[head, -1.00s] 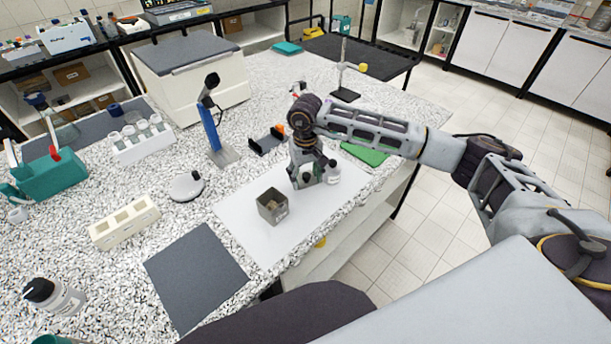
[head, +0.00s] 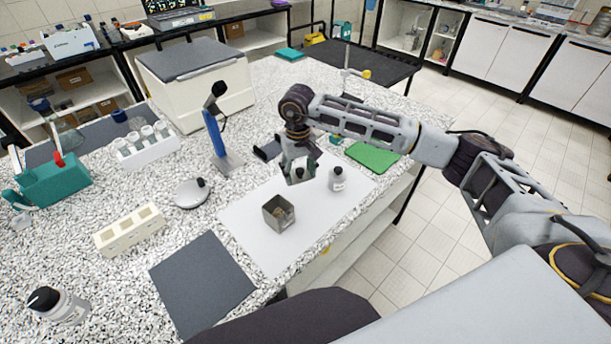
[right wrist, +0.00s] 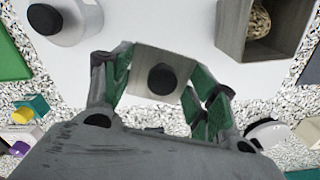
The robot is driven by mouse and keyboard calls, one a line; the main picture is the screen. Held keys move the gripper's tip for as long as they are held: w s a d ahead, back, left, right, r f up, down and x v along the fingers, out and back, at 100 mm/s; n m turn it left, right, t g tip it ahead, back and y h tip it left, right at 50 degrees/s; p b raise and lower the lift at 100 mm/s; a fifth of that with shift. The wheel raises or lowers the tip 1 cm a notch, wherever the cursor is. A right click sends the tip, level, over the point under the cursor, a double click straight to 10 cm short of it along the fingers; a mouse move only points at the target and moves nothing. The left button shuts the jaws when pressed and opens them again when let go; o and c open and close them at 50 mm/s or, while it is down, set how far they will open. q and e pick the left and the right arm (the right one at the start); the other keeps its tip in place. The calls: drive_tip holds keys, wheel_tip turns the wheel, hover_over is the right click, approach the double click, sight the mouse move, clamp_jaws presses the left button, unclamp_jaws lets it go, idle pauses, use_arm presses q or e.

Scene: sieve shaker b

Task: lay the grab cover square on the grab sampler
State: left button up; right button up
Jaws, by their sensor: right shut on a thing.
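The grab sampler (head: 271,219) is an open grey square box with brown material inside, standing on a white mat. It also shows at the upper right of the right wrist view (right wrist: 233,28). My right gripper (head: 298,168) is behind and a little right of the sampler, apart from it. In the right wrist view the gripper (right wrist: 160,88) is shut on the grab cover (right wrist: 145,65), a pale square plate with a round black knob. Its fingers are at two opposite sides of the plate. The cover's height above the mat is hard to tell. My left gripper is out of view.
A white bottle with a black cap (head: 337,180) stands on the white mat (head: 250,238), right of my right gripper. A blue stand (head: 214,135), a round scale-like device (head: 190,194) and a cream block (head: 130,229) are to the left. A dark mat (head: 203,284) lies in front, bare.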

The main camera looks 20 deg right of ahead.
drive_tip(key=s+a+r+m, duration=0.1)
drive_tip(key=a+r+m, duration=0.1)
drive_tip(key=a, duration=0.1)
drive_tip(key=s+a+r+m, duration=0.2)
drive_tip(key=a, duration=0.2)
drive_tip(key=s+a+r+m, duration=0.2)
drive_tip(key=a+r+m, duration=0.1)
drive_tip(key=shift+a+p, duration=0.15)
drive_tip(key=shift+p, duration=0.2)
drive_tip(key=shift+s+d+m, duration=0.15)
drive_tip(key=shift+s+m, duration=0.3)
drive_tip(key=shift+m, duration=3.55)
drive_tip(key=shift+s+d+m, duration=0.1)
drive_tip(key=shift+s+m, duration=0.4)
drive_tip(key=shift+m, duration=3.5)
drive_tip(key=shift+s+d+m, duration=0.15)
drive_tip(key=shift+s+m, duration=0.3)
drive_tip(key=shift+m, duration=3.55)
drive_tip(key=shift+f, duration=0.1)
